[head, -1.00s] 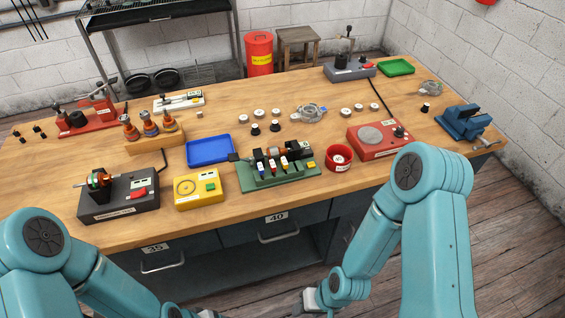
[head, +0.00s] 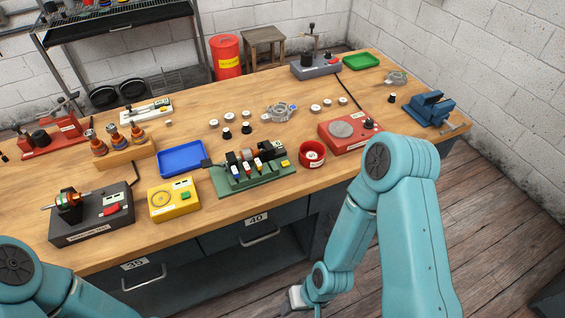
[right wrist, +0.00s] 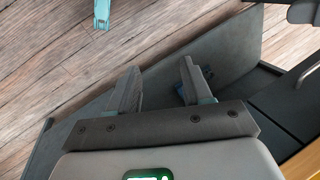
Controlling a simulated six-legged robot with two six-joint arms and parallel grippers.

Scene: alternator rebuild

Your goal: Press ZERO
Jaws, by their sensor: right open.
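No ZERO marking is legible on any device. A red unit (head: 350,131) with a round grey plate and a dark knob is toward the right. My right gripper (right wrist: 158,88) is open and empty in the right wrist view, low beside the bench, away from all of these. My left gripper is out of view.
The wooden bench (head: 60,185) also holds a green fixture (head: 255,178), blue tray (head: 181,158), red bowl (head: 312,154), blue vise (head: 431,108) and grey unit (head: 316,67). Drawers (head: 254,228) line its front.

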